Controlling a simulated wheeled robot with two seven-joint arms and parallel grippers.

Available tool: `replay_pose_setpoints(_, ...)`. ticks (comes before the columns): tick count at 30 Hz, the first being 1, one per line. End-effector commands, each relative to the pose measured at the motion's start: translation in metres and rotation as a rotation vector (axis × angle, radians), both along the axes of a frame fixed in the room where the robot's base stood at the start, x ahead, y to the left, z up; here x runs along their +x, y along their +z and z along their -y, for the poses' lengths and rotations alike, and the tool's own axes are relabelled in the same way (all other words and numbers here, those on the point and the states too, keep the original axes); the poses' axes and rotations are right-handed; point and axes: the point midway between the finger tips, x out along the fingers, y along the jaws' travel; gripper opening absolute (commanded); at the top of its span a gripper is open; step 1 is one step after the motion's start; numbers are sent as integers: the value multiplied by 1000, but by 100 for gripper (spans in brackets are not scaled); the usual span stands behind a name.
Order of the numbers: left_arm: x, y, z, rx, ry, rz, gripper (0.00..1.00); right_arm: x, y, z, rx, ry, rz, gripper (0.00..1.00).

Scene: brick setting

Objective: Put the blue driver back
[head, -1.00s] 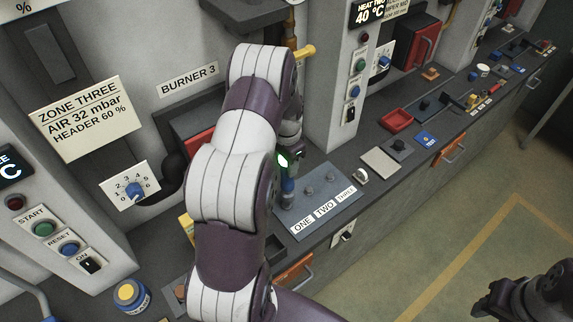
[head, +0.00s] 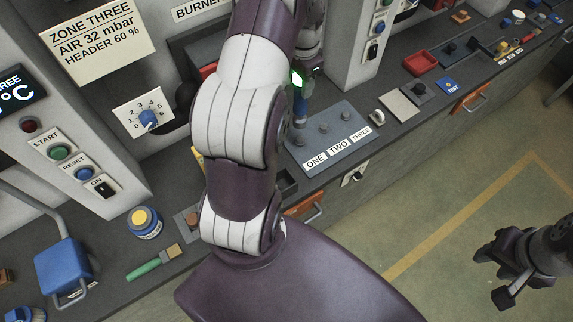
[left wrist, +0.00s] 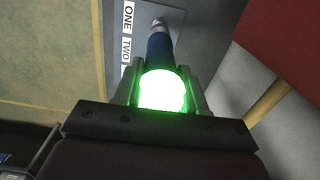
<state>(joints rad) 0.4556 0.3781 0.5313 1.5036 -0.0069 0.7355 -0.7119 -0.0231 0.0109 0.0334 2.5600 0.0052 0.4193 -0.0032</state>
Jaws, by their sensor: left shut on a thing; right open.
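My left gripper (left wrist: 160,88) is shut on the blue driver (left wrist: 158,48). The driver points away from the wrist, with a metallic end over the grey board. A bright green glow covers the part between the fingers. In the head view the blue driver (head: 300,107) stands roughly upright at the left end of the board (head: 350,138), near label ONE; I cannot tell whether it touches the board. My left arm hides much of the gripper there. The board carries labels ONE, TWO and THREE and small round fittings. My right gripper (head: 490,277) is open and empty above the floor.
Left of my arm lie a green-handled brush (head: 155,263), a yellow-topped jar (head: 144,221) and a blue padlock-like block (head: 62,268). Right of the board are a pale plate (head: 399,103), a red tray (head: 421,63) and small parts. Upright panels with switches rise behind the bench.

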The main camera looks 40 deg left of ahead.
Motion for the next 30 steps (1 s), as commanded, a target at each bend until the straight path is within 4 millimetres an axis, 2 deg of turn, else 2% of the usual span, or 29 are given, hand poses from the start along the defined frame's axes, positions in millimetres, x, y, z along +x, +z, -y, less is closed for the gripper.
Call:
replay_pose_setpoints(1, -9, 0, 3, 2, 13, 4, 0, 0, -13, 0, 0, 0, 0, 43)
replay_pose_setpoints(5, -48, 7, 18, 2, 84, -1, 0, 0, -30, 0, 0, 0, 0, 43)
replay_pose_setpoints(7, -75, 7, 29, 3, 141, -2, 0, 0, -38, 0, 0, 0, 0, 43)
replay_pose_setpoints(9, -102, 5, 42, 2, 202, -5, 0, 0, -42, 0, 0, 0, 0, 43)
replay_pose_setpoints(12, -131, 2, 56, 2, 276, -8, 0, 0, -42, 0, 0, 0, 0, 43)
replay_pose_setpoints(15, -148, -4, 65, 1, 326, -11, 0, 0, -40, 0, 0, 0, 1, 43)
replay_pose_setpoints(19, -151, -18, 66, 1, 382, -18, 0, 0, -37, 0, 0, 0, 0, 43)
replay_pose_setpoints(24, -152, -56, 67, 1, 389, -20, 0, 0, -33, 0, 0, 0, 0, 43)
replay_pose_setpoints(30, -152, -88, 67, 0, 387, -21, 0, 0, -29, 0, 0, 0, 0, 43)
